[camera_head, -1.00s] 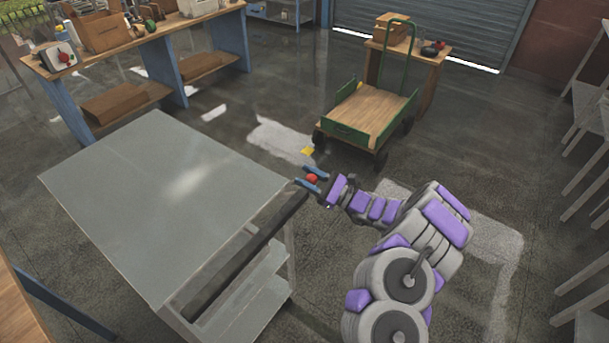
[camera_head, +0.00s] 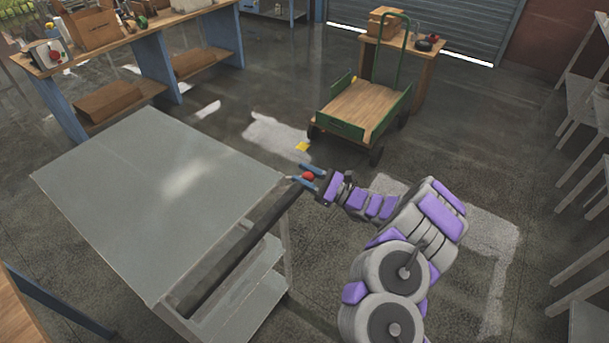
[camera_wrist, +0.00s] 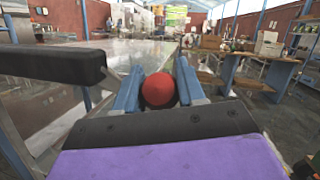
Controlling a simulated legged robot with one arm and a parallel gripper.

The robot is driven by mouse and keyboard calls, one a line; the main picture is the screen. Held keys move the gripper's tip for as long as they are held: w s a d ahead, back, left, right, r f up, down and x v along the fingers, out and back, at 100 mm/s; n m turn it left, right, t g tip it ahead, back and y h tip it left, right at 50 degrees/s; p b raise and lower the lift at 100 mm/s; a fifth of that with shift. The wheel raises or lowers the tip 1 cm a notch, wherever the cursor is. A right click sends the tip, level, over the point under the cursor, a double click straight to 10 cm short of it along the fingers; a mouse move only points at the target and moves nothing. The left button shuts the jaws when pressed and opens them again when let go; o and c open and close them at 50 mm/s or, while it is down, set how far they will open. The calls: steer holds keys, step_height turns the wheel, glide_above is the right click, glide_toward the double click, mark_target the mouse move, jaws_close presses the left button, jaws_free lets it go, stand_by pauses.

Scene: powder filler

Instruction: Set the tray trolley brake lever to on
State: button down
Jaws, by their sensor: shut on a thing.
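The grey tray trolley (camera_head: 150,195) stands at the left, with a flat bare top and a dark push handle (camera_head: 245,245) along its near right side. The brake lever's red knob (camera_head: 308,176) is at the trolley's far right corner. My gripper (camera_head: 309,174) is shut on this red knob, with a blue finger on each side. In the wrist view the red knob (camera_wrist: 158,90) sits between the two blue fingers (camera_wrist: 157,88). The handle (camera_wrist: 55,64) shows to the left there. The lever's shaft below the knob is hidden.
A green cart (camera_head: 362,108) with a wooden bed stands beyond my gripper, before a small wooden table (camera_head: 425,62). A workbench (camera_head: 150,35) with boxes is at the back left. Shelving (camera_head: 590,130) lines the right side. Floor between them is open.

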steer(key=c, duration=0.7)
jaws_free()
steer(key=p+v, duration=0.3)
steer(key=v, duration=1.4)
steer(key=shift+s+d+f, duration=0.1)
steer(key=shift+d+f, duration=0.1)
